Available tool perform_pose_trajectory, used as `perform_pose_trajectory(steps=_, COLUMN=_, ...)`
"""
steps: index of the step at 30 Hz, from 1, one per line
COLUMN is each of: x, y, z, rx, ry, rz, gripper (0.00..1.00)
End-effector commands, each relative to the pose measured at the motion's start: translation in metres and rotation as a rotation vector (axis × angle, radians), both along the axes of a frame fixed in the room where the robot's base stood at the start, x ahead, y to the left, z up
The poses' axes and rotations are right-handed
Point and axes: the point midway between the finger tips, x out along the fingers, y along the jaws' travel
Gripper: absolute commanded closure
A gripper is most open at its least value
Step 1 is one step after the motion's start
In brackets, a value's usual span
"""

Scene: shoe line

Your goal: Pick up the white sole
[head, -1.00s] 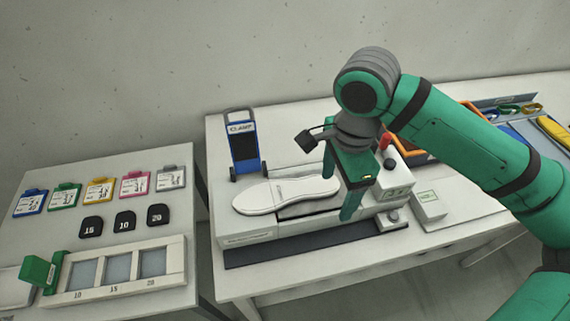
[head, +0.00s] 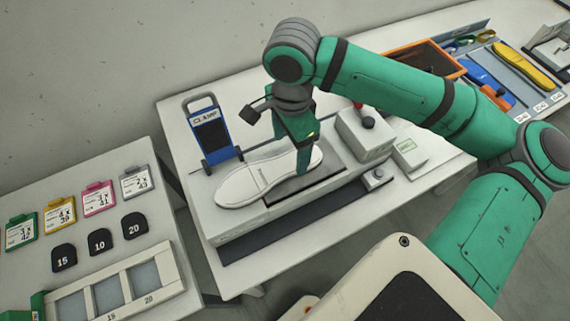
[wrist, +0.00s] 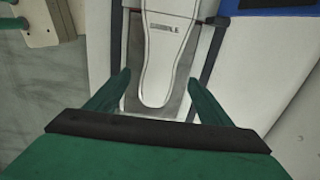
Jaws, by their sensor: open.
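The white sole (head: 256,181) lies flat on top of the white press-like machine (head: 238,232), along its dark plate. In the wrist view the sole (wrist: 162,60) runs up the middle of the picture, with small dark lettering on it. My gripper (head: 292,152) is above the sole's right-hand end, fingers pointing down. In the wrist view my gripper (wrist: 158,90) is open, with one green finger on each side of the sole's narrow end. The fingers are apart from the sole's edges, and nothing is held. The exact height of the fingertips over the sole cannot be told.
A blue clamp stand (head: 210,135) stands behind the sole's left part. A grey control box (head: 364,135) with a dark knob is to the right. An orange-rimmed tray (head: 418,60) and a rack with a yellow sole (head: 525,66) lie farther right. Cards and black number tags fill the left table.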

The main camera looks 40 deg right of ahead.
Motion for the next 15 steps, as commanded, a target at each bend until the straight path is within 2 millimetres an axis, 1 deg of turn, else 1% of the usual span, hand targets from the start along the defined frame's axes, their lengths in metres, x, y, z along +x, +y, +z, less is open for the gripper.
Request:
perform_pose_trajectory(steps=9, x=-0.001, y=0.005, z=-0.040, rx=0.002, ry=0.001, rz=-0.003, gripper=0.26)
perform_pose_trajectory(steps=12, x=-0.001, y=0.005, z=-0.048, rx=0.001, ry=0.001, rz=-0.003, gripper=0.26)
perform_pose_trajectory(steps=15, x=-0.001, y=0.005, z=-0.050, rx=0.001, ry=0.000, rz=-0.002, gripper=0.26)
